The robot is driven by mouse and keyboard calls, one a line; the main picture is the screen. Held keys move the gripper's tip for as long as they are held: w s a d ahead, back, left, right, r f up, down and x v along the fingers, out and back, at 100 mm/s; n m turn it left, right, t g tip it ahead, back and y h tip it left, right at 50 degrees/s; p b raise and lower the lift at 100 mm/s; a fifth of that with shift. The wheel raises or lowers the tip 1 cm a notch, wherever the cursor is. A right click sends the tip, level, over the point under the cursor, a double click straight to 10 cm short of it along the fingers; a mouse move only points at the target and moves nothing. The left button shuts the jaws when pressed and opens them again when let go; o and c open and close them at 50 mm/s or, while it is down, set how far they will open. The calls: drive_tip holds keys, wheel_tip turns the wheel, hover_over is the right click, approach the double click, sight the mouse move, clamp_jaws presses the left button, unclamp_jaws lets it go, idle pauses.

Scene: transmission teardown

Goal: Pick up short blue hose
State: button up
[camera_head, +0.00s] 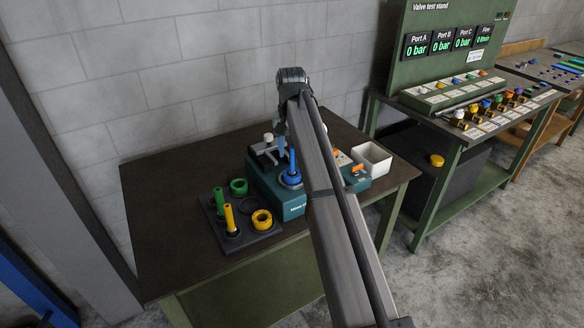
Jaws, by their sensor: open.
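My gripper (282,146) hangs down from the arm's end above the teal unit (292,208) on the near table. It is small in view and partly hidden by my own arm link. A blue upright piece (292,166) stands on the teal unit just below and slightly right of the gripper; I cannot tell whether they touch. On the far right table, thin blue and green lengths (568,69) lie on a dark surface, far from my gripper. They may be hoses, but they are too small to tell which is the short blue one.
A dark tray (251,238) holds green and yellow posts and rings. A white open box (372,158) stands right of the teal unit. The valve test stand (440,60) rises over a green bench with several fittings. The left of the near table is clear.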

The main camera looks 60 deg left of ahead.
sight(292, 172)
drive_tip(key=shift+w+f, duration=0.1)
drive_tip(key=shift+f, duration=2.5)
clamp_jaws()
